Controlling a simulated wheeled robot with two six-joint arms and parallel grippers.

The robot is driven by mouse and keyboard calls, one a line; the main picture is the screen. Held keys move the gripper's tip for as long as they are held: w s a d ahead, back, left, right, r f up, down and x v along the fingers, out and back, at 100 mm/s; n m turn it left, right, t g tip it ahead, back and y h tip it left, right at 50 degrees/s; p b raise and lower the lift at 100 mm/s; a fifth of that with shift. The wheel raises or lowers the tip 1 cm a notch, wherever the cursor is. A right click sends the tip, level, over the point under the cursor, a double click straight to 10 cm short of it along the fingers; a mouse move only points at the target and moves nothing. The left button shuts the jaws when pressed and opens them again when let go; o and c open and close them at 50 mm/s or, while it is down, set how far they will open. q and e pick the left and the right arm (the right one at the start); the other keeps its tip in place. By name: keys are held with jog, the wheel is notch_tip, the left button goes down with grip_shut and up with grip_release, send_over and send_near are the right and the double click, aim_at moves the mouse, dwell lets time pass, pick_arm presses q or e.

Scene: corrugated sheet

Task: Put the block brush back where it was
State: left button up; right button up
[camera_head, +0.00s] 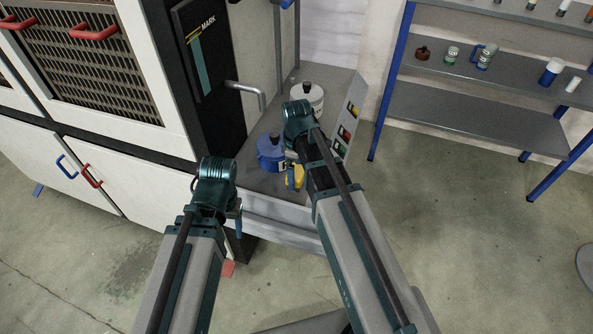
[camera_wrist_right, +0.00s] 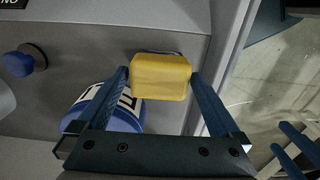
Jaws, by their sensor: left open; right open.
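The block brush appears as a yellow block (camera_wrist_right: 160,78) in the right wrist view, and its yellow also shows in the head view (camera_head: 298,177) by the worktop's front edge. My right gripper (camera_wrist_right: 160,75) is open, with one blue finger on each side of the yellow block. The fingertips look very close to its sides; I cannot tell whether they touch. Any bristles are hidden. My left gripper (camera_head: 238,218) is open and empty, low in front of the worktop, mostly hidden behind its own wrist.
A blue container (camera_head: 268,153) stands right beside the brush on the grey worktop (camera_head: 258,186). A white container (camera_head: 309,96) stands behind it.

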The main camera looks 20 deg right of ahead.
aim_at(297, 171)
notch_tip(297, 171, up, 12)
jog(key=f+p, duration=0.1)
jog(key=p, duration=1)
jog(key=s+a+m+h, duration=0.1)
jog(key=s+a+m, duration=0.6)
jog(key=s+a, duration=0.3)
jog(key=s, duration=0.4)
jog(key=shift+s+a+r, duration=0.2)
jog(key=shift+a+r, duration=0.05)
jog(key=shift+r, duration=0.05)
jog(key=shift+f, duration=0.1)
notch_tip(297, 171, down, 4)
jog(key=b, duration=0.4)
